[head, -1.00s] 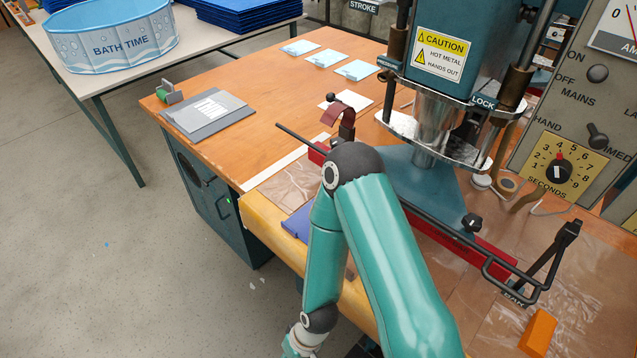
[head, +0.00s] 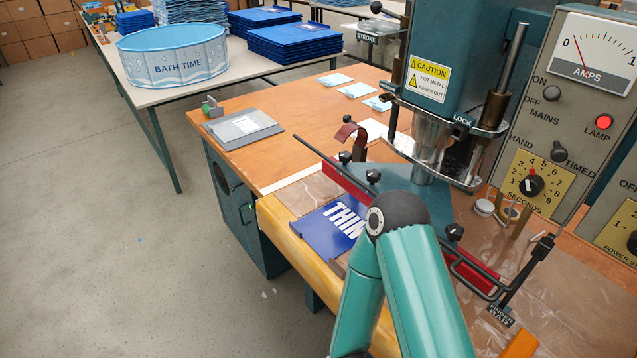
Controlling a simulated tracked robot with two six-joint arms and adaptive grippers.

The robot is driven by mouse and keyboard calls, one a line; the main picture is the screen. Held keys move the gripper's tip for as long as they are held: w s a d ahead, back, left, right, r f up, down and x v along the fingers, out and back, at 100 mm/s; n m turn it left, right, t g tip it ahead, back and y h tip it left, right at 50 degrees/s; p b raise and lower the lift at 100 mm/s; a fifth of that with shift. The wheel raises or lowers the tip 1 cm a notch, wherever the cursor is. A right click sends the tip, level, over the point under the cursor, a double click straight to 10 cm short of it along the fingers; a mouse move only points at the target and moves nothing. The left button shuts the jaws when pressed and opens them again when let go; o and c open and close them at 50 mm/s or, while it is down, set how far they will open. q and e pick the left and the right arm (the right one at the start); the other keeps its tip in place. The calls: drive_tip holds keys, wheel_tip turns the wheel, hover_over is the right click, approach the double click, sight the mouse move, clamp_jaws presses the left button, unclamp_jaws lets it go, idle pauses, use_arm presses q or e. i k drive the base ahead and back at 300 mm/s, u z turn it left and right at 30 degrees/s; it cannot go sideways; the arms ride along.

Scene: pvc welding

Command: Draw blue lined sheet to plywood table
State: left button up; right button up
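A blue sheet with white lettering (head: 325,222) lies on the press bed, at the near edge of the plywood table (head: 290,150). Its right part is hidden behind one of my teal arms, so I see only the start of the lettering. The arm comes up from the bottom of the view and bends at a dark elbow just right of the sheet. Its gripper is below the frame. My other gripper is not in view either. I cannot tell whether either gripper touches the sheet.
The welding press (head: 430,60) with its red-edged plate stands right of the sheet. A grey pad (head: 243,128) and several pale blue cards lie on the plywood. A side table holds a paddling pool (head: 172,55) and blue stacks (head: 293,42). Bare plywood lies between pad and press.

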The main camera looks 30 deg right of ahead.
sight(333, 229)
drive_tip(key=u, duration=0.15)
drive_tip(key=i, duration=0.9)
drive_tip(key=z, duration=0.05)
